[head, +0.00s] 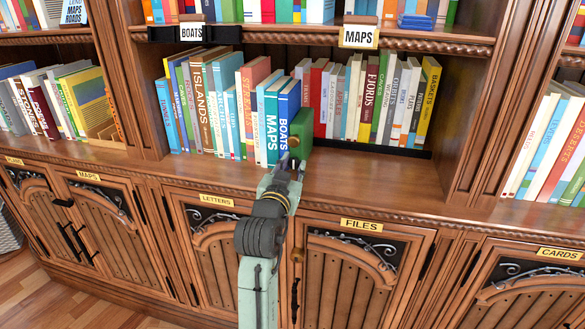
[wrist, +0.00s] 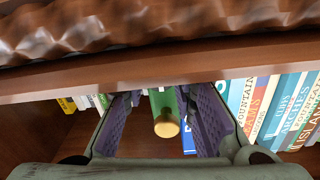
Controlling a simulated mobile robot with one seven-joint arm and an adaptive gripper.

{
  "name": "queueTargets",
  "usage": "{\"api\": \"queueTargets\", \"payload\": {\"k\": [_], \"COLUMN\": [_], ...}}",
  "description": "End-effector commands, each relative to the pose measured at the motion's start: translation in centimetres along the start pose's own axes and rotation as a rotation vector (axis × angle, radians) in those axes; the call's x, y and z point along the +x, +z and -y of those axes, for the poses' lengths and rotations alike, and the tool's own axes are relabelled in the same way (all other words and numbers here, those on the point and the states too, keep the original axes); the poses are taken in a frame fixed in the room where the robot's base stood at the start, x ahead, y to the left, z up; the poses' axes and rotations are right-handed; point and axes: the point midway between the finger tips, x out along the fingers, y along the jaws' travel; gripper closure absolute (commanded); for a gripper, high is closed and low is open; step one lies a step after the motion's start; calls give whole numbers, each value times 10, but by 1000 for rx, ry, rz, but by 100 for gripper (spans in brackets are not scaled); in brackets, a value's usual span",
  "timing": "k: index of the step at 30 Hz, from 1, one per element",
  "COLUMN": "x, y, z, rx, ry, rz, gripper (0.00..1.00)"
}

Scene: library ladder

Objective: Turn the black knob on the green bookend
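The green bookend (head: 303,128) stands on the shelf at the right end of the left book row, beside the blue BOATS book. A round knob (head: 294,141) sticks out of its front; it looks brass or gold, not black. In the wrist view the green bookend (wrist: 163,100) and its gold knob (wrist: 167,126) show between my gripper's two fingers. My gripper (head: 287,163) is at the shelf front, just before the bookend. In the wrist view my gripper (wrist: 160,98) is open, its purple pads apart on both sides of the knob, with visible gaps.
Books stand close on the left, with the MAPS book (head: 271,128) near my gripper. A row of books (head: 370,105) stands to the right. The shelf front (head: 375,178) is bare. A carved shelf edge (wrist: 130,30) crosses the wrist view's top.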

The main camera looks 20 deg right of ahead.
Motion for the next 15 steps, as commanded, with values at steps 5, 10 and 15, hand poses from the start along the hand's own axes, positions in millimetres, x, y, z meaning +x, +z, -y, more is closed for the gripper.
{"api": "queueTargets", "payload": {"k": [5, 10, 15], "x": [0, 0, 0], "y": [0, 0, 0], "z": [0, 0, 0], "rx": [-1, -1, -1], "ry": [0, 0, 0], "rz": [0, 0, 0], "gripper": [62, 56, 56]}}
